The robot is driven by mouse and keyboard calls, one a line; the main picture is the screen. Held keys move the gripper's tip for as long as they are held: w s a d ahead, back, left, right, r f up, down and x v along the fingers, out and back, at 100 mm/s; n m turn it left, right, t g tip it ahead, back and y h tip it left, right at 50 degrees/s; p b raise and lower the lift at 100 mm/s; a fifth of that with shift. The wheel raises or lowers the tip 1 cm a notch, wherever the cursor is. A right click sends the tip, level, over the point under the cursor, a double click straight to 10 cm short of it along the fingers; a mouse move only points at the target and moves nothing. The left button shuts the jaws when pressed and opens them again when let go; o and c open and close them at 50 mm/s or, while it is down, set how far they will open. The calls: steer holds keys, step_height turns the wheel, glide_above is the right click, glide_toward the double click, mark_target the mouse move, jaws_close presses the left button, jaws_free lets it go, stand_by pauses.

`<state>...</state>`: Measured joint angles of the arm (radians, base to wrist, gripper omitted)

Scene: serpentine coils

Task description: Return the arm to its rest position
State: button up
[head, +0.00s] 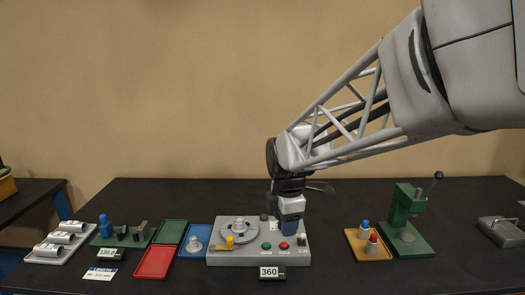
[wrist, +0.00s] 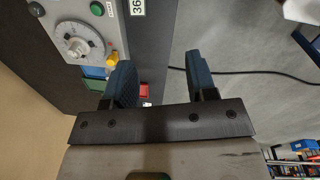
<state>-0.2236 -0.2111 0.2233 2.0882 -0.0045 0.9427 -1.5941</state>
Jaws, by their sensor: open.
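My arm reaches in from the upper right in the head view. My gripper (head: 290,229) hangs pointing down at the right part of the grey console (head: 235,258), hiding some of it. In the wrist view my gripper (wrist: 161,80) has its two blue fingers apart with nothing between them. The console shows there at the upper left, with its round dial (wrist: 82,43), a yellow knob (wrist: 112,59) and a green button (wrist: 97,8). I cannot tell the exact height of the fingers above the table.
Left of the console are a blue tray (head: 205,233), a red tray (head: 154,262) and a tray of silver cylinders (head: 42,260). Right of it are an orange tray (head: 357,255) with two bottles and a green lever press (head: 407,225). The table behind is mostly clear.

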steer(key=s+d+m, duration=0.6)
steer(key=s+m, duration=0.4)
steer(key=s, duration=0.2)
steer(key=s+d+m+t, duration=0.1)
steer(key=s+d+m, duration=0.5)
steer(key=s+m, duration=0.5)
steer(key=shift+s+d+f, duration=0.15)
steer(key=shift+s+d, duration=0.25)
steer(key=shift+s, duration=0.8)
